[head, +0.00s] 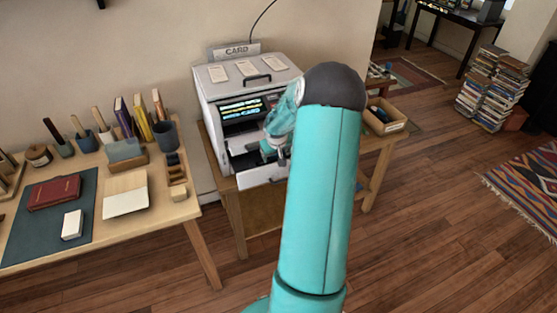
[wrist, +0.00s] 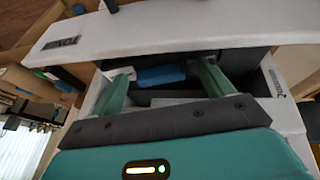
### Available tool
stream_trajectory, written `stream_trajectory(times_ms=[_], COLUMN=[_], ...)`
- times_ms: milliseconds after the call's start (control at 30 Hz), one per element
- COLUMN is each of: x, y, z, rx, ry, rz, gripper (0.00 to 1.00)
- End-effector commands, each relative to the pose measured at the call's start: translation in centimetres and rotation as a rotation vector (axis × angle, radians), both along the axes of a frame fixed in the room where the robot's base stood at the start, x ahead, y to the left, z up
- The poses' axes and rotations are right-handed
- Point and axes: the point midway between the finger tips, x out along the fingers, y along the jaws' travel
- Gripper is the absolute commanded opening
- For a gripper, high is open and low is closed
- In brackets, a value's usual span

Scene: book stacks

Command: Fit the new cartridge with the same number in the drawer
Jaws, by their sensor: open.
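The white card machine (head: 213,98) stands on a wooden bench with its drawer (head: 262,174) pulled out at the front. My gripper (head: 272,150) is at the drawer, partly hidden behind my arm. In the wrist view my gripper (wrist: 165,70) is open, its two teal fingers reaching down into the drawer. A blue block (wrist: 160,76), perhaps a cartridge, lies inside the drawer between the fingers, apart from them. The white drawer front (wrist: 200,28) carries a small dark label (wrist: 62,43). I cannot read any number.
An open cardboard box (head: 385,119) stands on the bench right of the machine, its contents unclear. A wooden table (head: 155,210) at the left holds books, a green mat (head: 50,245) and several holders. Stacked books (head: 484,95) stand on the floor at the right; the floor between is clear.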

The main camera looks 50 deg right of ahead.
Motion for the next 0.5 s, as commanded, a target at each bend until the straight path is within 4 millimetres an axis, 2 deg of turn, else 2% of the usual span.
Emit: stream_trajectory(times_ms=[133,500], x=[-0.01,-0.01], y=[-0.02,-0.04], z=[0.06,0.09], rx=[-0.001,-0.001], ry=[0.000,0.000], rz=[0.000,0.000], gripper=[0.78,0.05])
